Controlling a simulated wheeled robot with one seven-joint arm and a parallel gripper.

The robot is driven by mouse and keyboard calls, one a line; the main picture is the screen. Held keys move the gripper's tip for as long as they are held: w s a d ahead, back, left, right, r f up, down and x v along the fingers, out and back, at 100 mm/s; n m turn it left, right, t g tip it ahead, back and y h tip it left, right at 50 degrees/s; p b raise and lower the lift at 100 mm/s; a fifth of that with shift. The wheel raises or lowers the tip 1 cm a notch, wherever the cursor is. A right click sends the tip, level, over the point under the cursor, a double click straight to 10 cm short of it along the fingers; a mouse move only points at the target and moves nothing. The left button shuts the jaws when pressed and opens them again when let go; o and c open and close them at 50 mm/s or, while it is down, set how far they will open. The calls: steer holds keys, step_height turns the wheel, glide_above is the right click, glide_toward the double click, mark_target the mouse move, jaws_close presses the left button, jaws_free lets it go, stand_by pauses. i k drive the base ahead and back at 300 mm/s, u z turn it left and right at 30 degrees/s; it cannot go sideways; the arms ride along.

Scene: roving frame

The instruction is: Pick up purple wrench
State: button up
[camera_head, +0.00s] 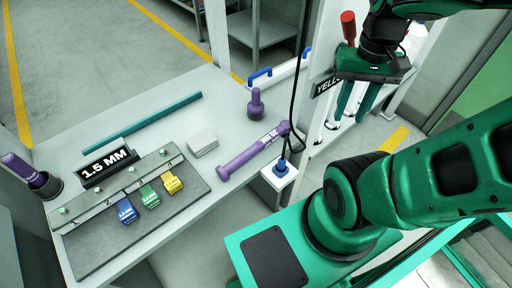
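The purple wrench (250,153) lies flat on the grey workbench (222,97), slanting from lower left to upper right. Its right end is near the bench's right edge, and pale lettering shows along its handle. My gripper (354,112) is up at the right, pointing down, with its green fingers apart and nothing seen between them. It is to the right of the wrench and apart from it.
A short purple piece (256,104) stands behind the wrench. A small grey block (203,143), a teal bar (140,124), a "1.5 MM" sign (106,162) and a rack with blue, green and yellow tags (173,183) are to the left.

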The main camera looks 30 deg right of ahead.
mark_target(284, 129)
steer(key=z, duration=1.3)
steer(key=k, duration=1.8)
steer(key=u, duration=1.1)
steer(key=i, duration=1)
